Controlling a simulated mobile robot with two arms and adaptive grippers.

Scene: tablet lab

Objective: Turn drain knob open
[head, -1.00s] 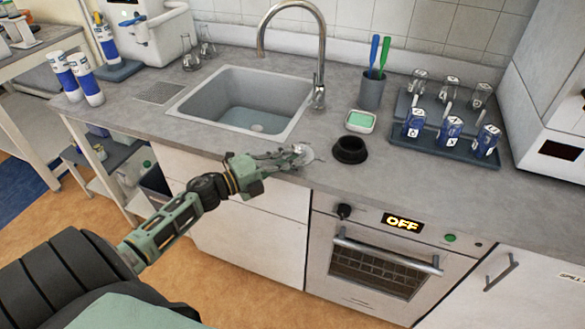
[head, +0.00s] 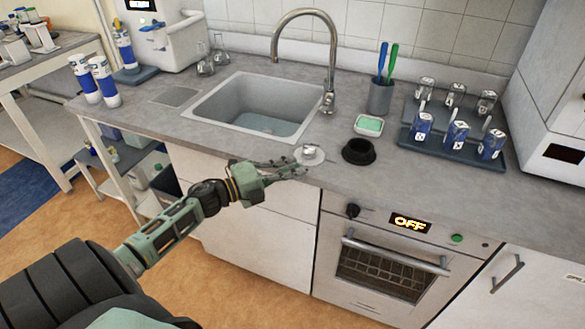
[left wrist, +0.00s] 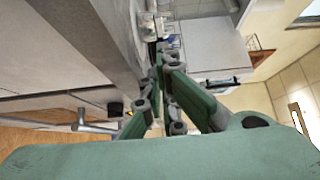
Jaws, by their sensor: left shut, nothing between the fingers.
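The drain knob (head: 309,154), a pale round knob with a small raised grip, sits on the counter near its front edge, right of the sink (head: 212,112). The sink has a pool of bluish water (head: 268,125) at its bottom. My left gripper (head: 303,168) is shut and empty, with its fingertips just in front of the knob, toward the counter's edge. I cannot tell if they touch it. In the left wrist view the closed fingers (left wrist: 160,55) lie beside the counter edge; the knob is not clear there. My right gripper is not in view.
A black round holder (head: 358,151) stands right of the knob. Behind it are a soap dish (head: 369,125) and a cup with brushes (head: 380,98). A blue rack (head: 430,142) of jars is farther right. An oven reading OFF (head: 385,262) is below.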

